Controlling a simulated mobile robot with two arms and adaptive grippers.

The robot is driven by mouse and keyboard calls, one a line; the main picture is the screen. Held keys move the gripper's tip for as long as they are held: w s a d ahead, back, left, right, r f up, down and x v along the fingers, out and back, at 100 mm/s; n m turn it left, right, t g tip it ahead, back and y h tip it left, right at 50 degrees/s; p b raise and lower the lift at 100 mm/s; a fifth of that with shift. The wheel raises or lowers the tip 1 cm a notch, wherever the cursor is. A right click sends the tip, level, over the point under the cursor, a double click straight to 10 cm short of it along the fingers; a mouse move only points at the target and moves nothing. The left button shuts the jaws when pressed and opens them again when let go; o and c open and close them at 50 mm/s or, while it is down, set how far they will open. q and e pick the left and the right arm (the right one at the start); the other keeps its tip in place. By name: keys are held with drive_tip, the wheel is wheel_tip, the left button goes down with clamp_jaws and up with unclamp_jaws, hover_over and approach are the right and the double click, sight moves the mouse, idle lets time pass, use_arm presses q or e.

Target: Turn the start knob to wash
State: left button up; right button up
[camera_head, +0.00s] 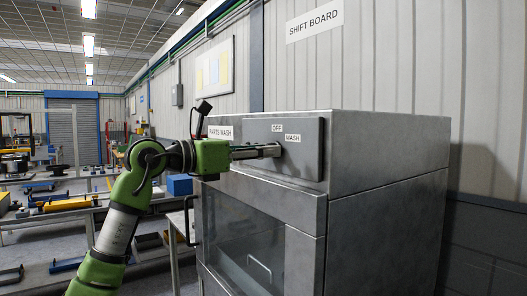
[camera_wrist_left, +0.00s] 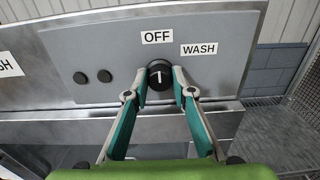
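The start knob (camera_wrist_left: 160,76) is a round black dial on the grey control panel (camera_wrist_left: 222,75) of the parts washer. Its white pointer mark stands upright, toward the OFF label (camera_wrist_left: 157,37). The WASH label (camera_wrist_left: 199,49) is up and to the right of the knob. My left gripper (camera_wrist_left: 162,74) has a fingertip at each side of the knob, seemingly touching it, so it looks shut on it. In the head view, the left gripper (camera_head: 274,150) reaches the panel from the left and hides the knob. My right gripper is in neither view.
The steel washer cabinet (camera_head: 385,220) has a glass front door (camera_head: 240,240) below the panel. A workbench with a blue bin (camera_head: 179,185) stands at left. A wire mesh (camera_wrist_left: 275,125) shows at right.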

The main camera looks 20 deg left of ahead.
use_arm(q)
drive_tip(key=shift+m, duration=0.3)
drive_tip(key=m, duration=1.1)
drive_tip(key=shift+p, duration=0.35)
drive_tip(key=shift+m, duration=0.3)
drive_tip(key=o, duration=1.1)
drive_tip(key=shift+w, duration=0.1)
drive_tip(key=v, duration=1.2)
